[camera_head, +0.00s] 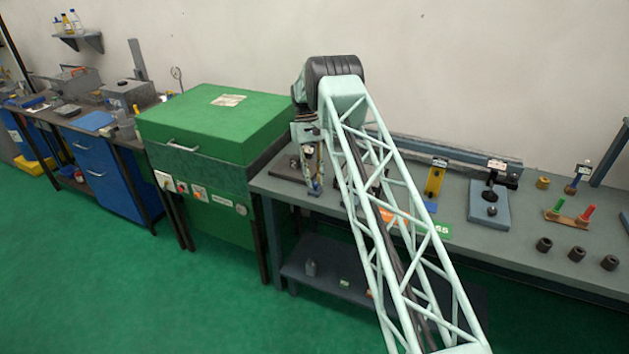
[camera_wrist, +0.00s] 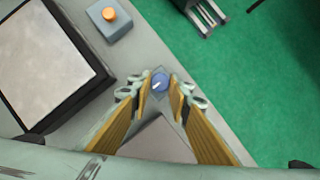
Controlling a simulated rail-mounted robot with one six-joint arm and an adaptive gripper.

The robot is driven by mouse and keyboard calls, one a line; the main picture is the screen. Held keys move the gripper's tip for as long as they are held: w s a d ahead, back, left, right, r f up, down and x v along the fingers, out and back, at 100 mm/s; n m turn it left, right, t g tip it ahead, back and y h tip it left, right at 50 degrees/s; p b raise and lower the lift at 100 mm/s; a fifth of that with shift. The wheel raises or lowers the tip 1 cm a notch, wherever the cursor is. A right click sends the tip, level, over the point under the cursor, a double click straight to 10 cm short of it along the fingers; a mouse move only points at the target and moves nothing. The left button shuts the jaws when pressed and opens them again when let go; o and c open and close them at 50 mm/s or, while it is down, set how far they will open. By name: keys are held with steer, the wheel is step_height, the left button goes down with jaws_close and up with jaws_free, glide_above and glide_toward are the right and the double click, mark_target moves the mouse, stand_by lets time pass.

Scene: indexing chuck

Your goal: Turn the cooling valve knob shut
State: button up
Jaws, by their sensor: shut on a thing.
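The cooling valve knob (camera_wrist: 160,82) is a small round blue cap with a white mark, set on a grey base near the bench's edge. My gripper (camera_wrist: 160,88) points down at it in the wrist view, with its two fingers on either side, shut on the knob. In the head view my gripper (camera_head: 315,184) is low over the left end of the right-hand bench, beside the green cabinet. There the arm and fingers hide most of the knob.
A box with an orange button (camera_wrist: 110,14) and a black-framed pale plate (camera_wrist: 45,65) lie near the knob. The green cabinet (camera_head: 205,160) stands close left of my gripper. The bench (camera_head: 460,230) holds a blue-grey fixture (camera_head: 488,205) and several dark cylinders farther right.

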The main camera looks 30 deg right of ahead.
steer(key=o, duration=0.9)
steer(key=shift+r, duration=0.15)
steer(key=shift+v, duration=5.8)
steer(key=shift+w+a+r, duration=0.1)
steer(key=shift+w+r, duration=0.05)
